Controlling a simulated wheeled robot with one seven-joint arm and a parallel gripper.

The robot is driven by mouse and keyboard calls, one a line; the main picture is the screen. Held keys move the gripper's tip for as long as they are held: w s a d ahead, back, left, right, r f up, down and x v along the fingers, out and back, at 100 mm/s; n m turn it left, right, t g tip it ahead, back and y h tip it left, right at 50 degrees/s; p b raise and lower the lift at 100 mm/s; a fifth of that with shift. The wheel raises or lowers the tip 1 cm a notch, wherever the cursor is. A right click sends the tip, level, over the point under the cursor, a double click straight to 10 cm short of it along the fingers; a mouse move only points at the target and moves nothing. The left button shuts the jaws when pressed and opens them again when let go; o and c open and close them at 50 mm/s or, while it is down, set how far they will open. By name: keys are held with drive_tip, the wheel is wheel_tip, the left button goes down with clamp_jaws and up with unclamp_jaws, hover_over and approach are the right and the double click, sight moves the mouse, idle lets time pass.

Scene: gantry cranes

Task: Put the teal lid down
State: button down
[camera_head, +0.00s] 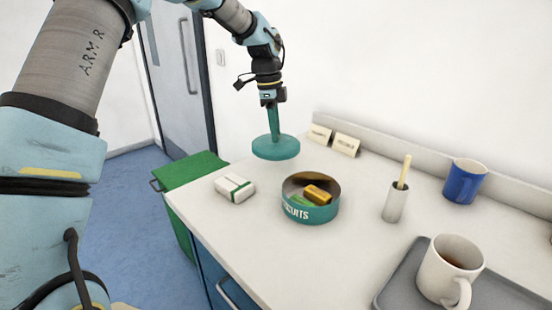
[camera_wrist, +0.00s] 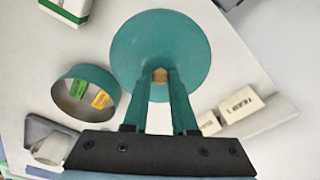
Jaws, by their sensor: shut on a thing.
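The teal lid (camera_head: 276,148) is a round disc with a small tan knob (camera_wrist: 160,75) in the wrist view. My gripper (camera_head: 272,117) is shut on the lid's knob, and the lid hangs level below the fingers, near the counter's far left end. I cannot tell whether the lid touches the counter. In the wrist view the lid (camera_wrist: 140,42) lies beyond my teal fingers (camera_wrist: 161,82). The open round tin (camera_head: 311,214), lettered "...CUITS", stands apart from the lid, nearer the camera. A gold item (camera_head: 318,194) and a green item (camera_head: 299,201) are inside it.
A white-and-green box (camera_head: 234,188) lies left of the tin. Two small cards (camera_head: 346,145) stand by the wall. A holder (camera_head: 395,203) with a stick, a blue mug (camera_head: 464,181) and a tray (camera_head: 402,282) with a white mug (camera_head: 450,268) are right. A green bin (camera_head: 190,170) stands left.

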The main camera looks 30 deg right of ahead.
sight(270, 140)
drive_tip(key=shift+f+p, duration=0.95)
drive_tip(key=shift+f, duration=2.85)
drive_tip(key=shift+f, duration=0.1)
drive_tip(key=c, duration=0.7)
unclamp_jaws()
drive_tip(key=r+b, duration=0.1)
drive_tip(key=r, duration=0.7)
drive_tip(key=w+a+r+b, duration=0.1)
drive_tip(key=r, duration=0.3)
drive_tip(key=shift+r+b, duration=0.1)
drive_tip(key=shift+b, duration=0.2)
